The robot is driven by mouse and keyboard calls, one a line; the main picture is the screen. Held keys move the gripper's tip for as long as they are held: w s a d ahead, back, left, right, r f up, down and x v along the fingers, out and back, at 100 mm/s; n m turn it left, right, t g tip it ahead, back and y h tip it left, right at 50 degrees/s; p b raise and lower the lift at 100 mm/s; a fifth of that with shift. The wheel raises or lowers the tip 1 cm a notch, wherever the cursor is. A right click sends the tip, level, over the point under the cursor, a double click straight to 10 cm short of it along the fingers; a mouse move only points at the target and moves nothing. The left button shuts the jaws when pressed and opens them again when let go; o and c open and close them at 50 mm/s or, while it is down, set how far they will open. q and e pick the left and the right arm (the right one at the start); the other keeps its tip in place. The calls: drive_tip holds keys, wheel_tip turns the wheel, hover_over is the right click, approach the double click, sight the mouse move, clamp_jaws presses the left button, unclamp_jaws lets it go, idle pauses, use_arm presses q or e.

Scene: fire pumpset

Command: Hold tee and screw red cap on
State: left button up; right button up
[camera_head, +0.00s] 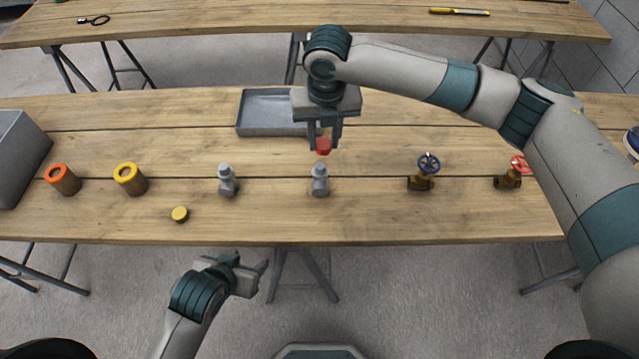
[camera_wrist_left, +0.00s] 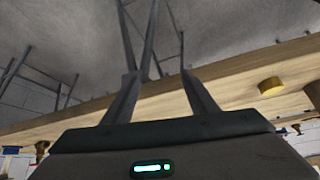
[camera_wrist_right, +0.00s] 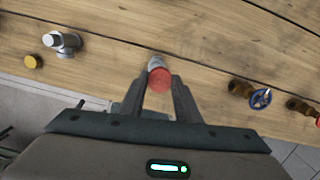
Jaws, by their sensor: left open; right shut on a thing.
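The red cap (camera_head: 323,145) is held between the fingers of my right gripper (camera_head: 324,140), above and slightly behind the top of a grey tee (camera_head: 320,182). The right wrist view shows the red cap (camera_wrist_right: 160,79) between the fingertips, with the tee (camera_wrist_right: 155,62) partly hidden behind it. The tee stands upright on the table. A second grey tee (camera_head: 227,182) stands to its left, and a yellow cap (camera_head: 180,214) lies in front of that one. My left gripper (camera_head: 265,280) is open and empty, in front of the table's front edge.
A grey tray (camera_head: 262,128) lies behind the tees. Orange-topped (camera_head: 63,180) and yellow-topped (camera_head: 130,179) cylinders and a grey bin (camera_head: 20,155) are at the left. A blue-wheeled valve (camera_head: 424,175) and a red-wheeled valve (camera_head: 512,174) stand at the right. The table's front middle is clear.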

use_arm(q)
wheel_tip(320, 180, up, 3)
drive_tip(key=w+d+t, duration=0.1)
drive_tip(key=w+d, duration=0.1)
drive_tip(key=m+t+h, duration=0.3)
drive_tip(key=m+h, duration=0.1)
drive_tip(key=h, duration=0.1)
approach(327, 169)
drive_tip(key=a+f, duration=0.2)
drive_tip(key=shift+s+a+f, duration=0.2)
drive_tip(key=shift+a+f, duration=0.15)
drive_tip(key=shift+w+d+r+h, duration=0.15)
drive_tip(key=shift+w+d+h, duration=0.25)
drive_tip(key=shift+h, duration=0.4)
drive_tip(key=shift+w, duration=0.1)
drive_tip(key=x, duration=1.2)
drive_tip(key=shift+a, duration=0.1)
clamp_jaws()
